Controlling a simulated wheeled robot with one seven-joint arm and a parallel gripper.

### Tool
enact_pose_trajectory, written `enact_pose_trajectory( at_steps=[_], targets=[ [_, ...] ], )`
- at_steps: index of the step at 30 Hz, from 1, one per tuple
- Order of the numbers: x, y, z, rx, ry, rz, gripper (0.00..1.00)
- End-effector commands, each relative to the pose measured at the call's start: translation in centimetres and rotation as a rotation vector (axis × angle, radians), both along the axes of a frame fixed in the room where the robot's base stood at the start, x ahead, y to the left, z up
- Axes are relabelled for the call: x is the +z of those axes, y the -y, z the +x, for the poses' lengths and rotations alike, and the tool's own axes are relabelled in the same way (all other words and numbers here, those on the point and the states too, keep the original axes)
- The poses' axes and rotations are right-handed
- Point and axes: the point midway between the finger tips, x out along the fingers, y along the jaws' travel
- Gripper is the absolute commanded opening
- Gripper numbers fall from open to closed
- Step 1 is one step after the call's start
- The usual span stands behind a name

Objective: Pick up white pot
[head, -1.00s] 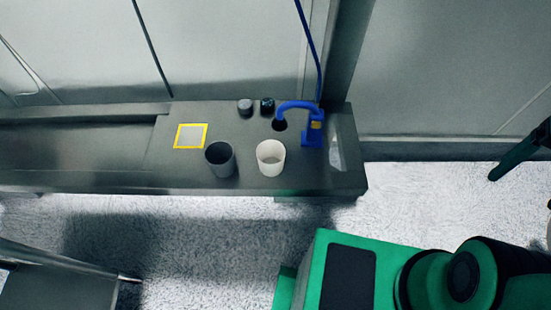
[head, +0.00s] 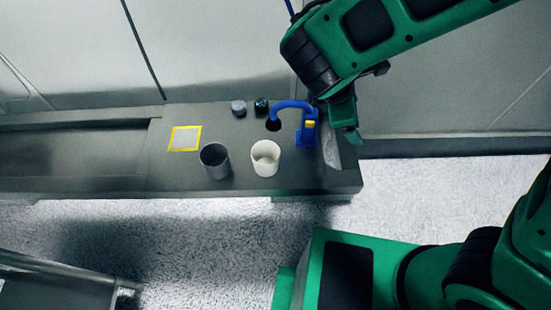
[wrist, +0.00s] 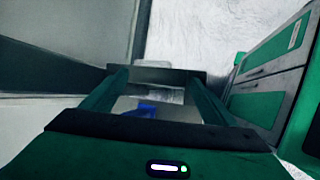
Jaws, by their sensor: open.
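The white pot (head: 265,158) stands upright on the dark bench (head: 105,184), near its front edge, in the head view. It is open at the top and looks empty. My gripper (head: 350,132) is above the right end of the bench, to the right of the pot and apart from it. In the wrist view the two green fingers of my gripper (wrist: 160,90) are spread with nothing between them. The bench end and a blue shape show beyond the fingers; the white pot is not clearly seen there.
A dark grey pot (head: 214,161) stands just left of the white pot. A blue curved device (head: 308,132) stands between the white pot and my gripper. Two small dark knobs (head: 261,106) sit behind. A yellow-framed square (head: 185,139) lies at left. A wall rises behind the bench.

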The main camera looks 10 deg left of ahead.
Motion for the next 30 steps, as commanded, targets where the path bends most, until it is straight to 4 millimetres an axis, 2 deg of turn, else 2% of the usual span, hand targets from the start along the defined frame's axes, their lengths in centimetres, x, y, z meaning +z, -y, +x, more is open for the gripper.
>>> enact_pose_trajectory(
  at_steps=[1, 5, 9, 12, 15, 18, 22, 30],
  targets=[
    [-0.9, -2.6, -0.7, 0.109, -0.007, -0.037, 0.80],
    [-2.7, -8.2, -2.7, 0.368, -0.013, -0.131, 0.80],
    [-4.7, -13.8, -5.9, 0.643, -0.012, -0.238, 0.80],
    [-6.1, -17.3, -8.5, 0.822, -0.007, -0.310, 0.80],
    [-7.2, -19.7, -10.8, 0.958, 0.001, -0.371, 0.80],
    [-7.9, -21.3, -12.5, 1.051, 0.008, -0.413, 0.80],
    [-8.6, -22.2, -13.3, 1.108, 0.012, -0.439, 0.80],
    [-11.2, -21.8, -10.9, 1.114, 0.010, -0.444, 0.80]
  ],
)
